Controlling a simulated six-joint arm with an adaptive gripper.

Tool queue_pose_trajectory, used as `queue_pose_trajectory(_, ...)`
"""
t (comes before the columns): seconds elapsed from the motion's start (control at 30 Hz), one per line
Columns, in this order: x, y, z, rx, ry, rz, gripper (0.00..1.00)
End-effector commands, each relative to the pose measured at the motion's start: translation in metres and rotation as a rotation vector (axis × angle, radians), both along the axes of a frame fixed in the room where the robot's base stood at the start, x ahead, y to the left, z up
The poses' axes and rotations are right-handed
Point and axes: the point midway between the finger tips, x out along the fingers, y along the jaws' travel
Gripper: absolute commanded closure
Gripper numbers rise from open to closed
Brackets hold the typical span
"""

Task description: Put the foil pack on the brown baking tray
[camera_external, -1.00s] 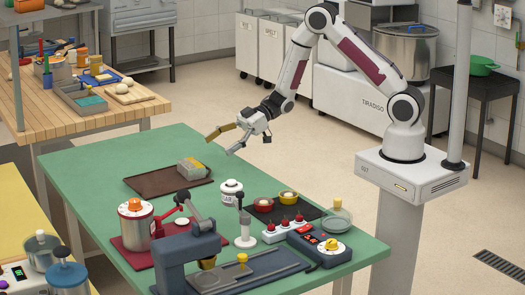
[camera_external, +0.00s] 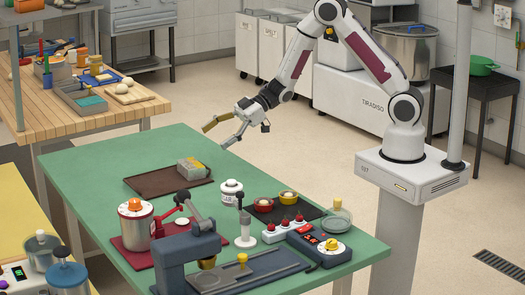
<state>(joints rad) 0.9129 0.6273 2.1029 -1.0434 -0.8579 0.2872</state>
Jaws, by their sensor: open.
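The foil pack (camera_external: 193,168), a small grey and yellow block, lies on the brown baking tray (camera_external: 150,184), towards its back right part. The tray lies flat on the green table, left of the middle. My gripper (camera_external: 212,137) is open and empty. It hangs in the air above the table's back edge, up and to the right of the pack and apart from it.
The table's back left is clear.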

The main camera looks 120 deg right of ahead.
Motion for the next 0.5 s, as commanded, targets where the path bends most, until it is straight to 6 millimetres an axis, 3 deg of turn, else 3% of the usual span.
queue_pose_trajectory(0.2, 0.011, 0.016, 0.040, -0.083, 0.061, -0.047, 0.14)
queue_pose_trajectory(0.5, 0.009, 0.046, 0.090, -0.154, 0.138, -0.119, 0.14)
